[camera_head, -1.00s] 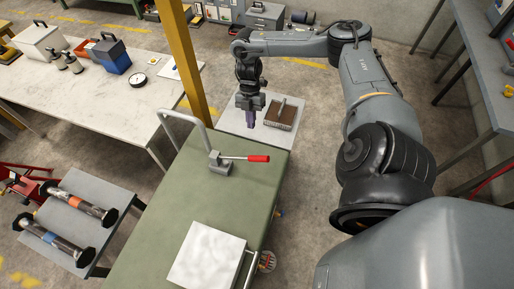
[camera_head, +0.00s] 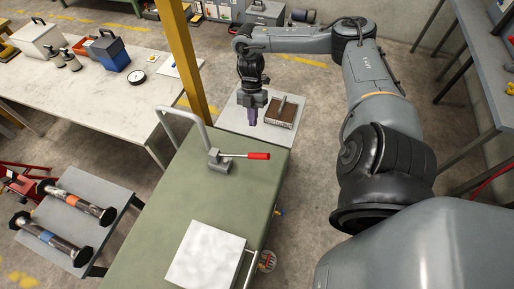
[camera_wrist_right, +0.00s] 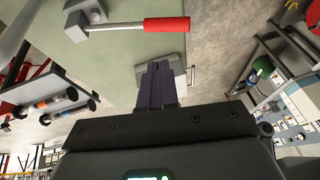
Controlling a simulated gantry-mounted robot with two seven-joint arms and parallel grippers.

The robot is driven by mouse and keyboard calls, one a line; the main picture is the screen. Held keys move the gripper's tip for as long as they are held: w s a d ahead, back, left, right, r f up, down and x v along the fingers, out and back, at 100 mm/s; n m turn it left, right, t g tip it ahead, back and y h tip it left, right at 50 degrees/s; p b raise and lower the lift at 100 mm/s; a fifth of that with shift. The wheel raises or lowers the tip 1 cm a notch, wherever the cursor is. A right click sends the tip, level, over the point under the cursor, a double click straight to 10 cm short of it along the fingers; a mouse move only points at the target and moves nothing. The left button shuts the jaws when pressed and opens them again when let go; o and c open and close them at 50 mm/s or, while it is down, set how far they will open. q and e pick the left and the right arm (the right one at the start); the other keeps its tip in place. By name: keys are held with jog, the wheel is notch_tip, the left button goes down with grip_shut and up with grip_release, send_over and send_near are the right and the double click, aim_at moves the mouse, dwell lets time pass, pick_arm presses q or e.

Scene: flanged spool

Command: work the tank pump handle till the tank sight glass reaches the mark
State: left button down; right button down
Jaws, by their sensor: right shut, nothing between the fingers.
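The pump handle is a thin lever with a red grip (camera_head: 258,156). It runs roughly level to the right from a small grey pump body (camera_head: 219,161) on the green cart top. In the right wrist view the red grip (camera_wrist_right: 167,24) lies beyond my fingertips, with a clear gap. My right gripper (camera_head: 252,121) is shut and empty, fingers pointing down, beyond the cart's far edge in the head view. Its dark purple fingers (camera_wrist_right: 158,68) also show in the right wrist view. I cannot make out the tank sight glass or its mark. My left gripper is not in view.
The green cart (camera_head: 205,200) carries a white sheet (camera_head: 206,254) and a bent grey push bar (camera_head: 193,112). A brown brush-like block (camera_head: 281,113) lies on a low grey surface near my right gripper. Flanged spools (camera_head: 75,200) lie on a side table at left.

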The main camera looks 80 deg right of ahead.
jog(key=f+b, duration=0.1)
jog(key=p, duration=0.3)
send_near(257, 154)
jog(key=x, duration=0.4)
jog(key=shift+w+a+f, duration=0.1)
jog(key=shift+a+f, duration=0.2)
jog(key=shift+a, duration=0.05)
jog(key=shift+s+a+f, duration=0.15)
jog(key=shift+s+f, duration=0.15)
jog(key=shift+f, duration=0.4)
